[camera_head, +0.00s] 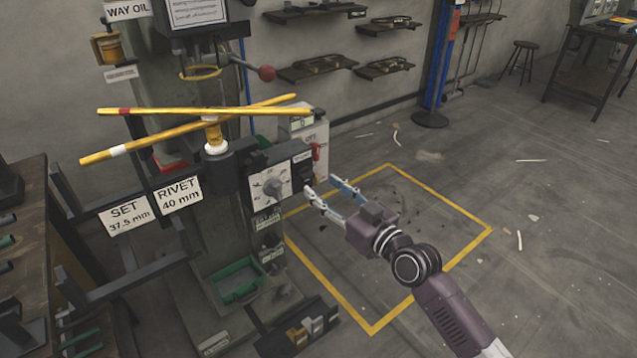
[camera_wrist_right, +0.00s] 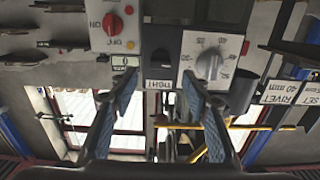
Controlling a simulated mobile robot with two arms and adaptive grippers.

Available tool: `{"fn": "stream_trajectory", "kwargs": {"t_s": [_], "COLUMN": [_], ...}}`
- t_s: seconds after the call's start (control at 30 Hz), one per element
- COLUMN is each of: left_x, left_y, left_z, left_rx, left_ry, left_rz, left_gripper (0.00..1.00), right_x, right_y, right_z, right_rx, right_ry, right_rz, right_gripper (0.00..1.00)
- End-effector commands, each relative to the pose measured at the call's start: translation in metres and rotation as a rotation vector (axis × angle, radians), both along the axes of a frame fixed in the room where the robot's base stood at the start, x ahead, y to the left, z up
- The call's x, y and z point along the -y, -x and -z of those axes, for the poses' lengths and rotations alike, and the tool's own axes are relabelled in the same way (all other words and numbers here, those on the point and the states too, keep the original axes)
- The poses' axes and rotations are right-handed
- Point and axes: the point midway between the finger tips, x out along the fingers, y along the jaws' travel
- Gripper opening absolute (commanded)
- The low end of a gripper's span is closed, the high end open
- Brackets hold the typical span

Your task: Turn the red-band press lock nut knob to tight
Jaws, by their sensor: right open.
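The press (camera_head: 215,225) stands left of centre in the head view, with two crossed yellow bars, one with a red band (camera_head: 125,111) and one with a white band. On its front is a white dial plate with a grey knob (camera_head: 272,188); the knob also shows in the wrist view (camera_wrist_right: 208,65). Beside it, a dark block (camera_wrist_right: 161,62) carries a label reading TIGHT, upside down in the wrist view. I cannot tell which part is the lock nut knob. My right gripper (camera_head: 321,187) is open just right of the dial, its fingers (camera_wrist_right: 160,82) pointing toward the dark block.
RIVET 40 mm (camera_head: 179,195) and SET 37.5 mm signs hang left of the dial. A green tray (camera_head: 236,290) is lower on the press. A dark rack stands at left. The yellow-outlined floor is mostly clear.

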Motion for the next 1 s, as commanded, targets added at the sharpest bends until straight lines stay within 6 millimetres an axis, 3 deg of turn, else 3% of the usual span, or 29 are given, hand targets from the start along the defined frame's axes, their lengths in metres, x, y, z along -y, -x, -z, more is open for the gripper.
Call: {"fn": "stream_trajectory", "kwargs": {"t_s": [0.3,0.7,1.0], "left_x": [0.000,0.000,0.001], "left_y": [-0.006,-0.008,-0.008], "left_z": [-0.020,-0.025,-0.025], "left_rx": [0.013,0.015,0.016], "left_ry": [0.001,0.001,0.001], "left_rz": [-0.002,-0.002,-0.002], "left_gripper": [0.40,0.40,0.40], "right_x": [-0.027,-0.032,-0.032], "right_y": [-0.038,-0.044,-0.044], "right_z": [0.001,0.001,0.001], "right_rx": [-0.001,-0.003,-0.002], "right_ry": [0.000,0.000,0.000], "right_rz": [0.001,0.001,0.001], "right_gripper": [0.43,0.43,0.10]}}
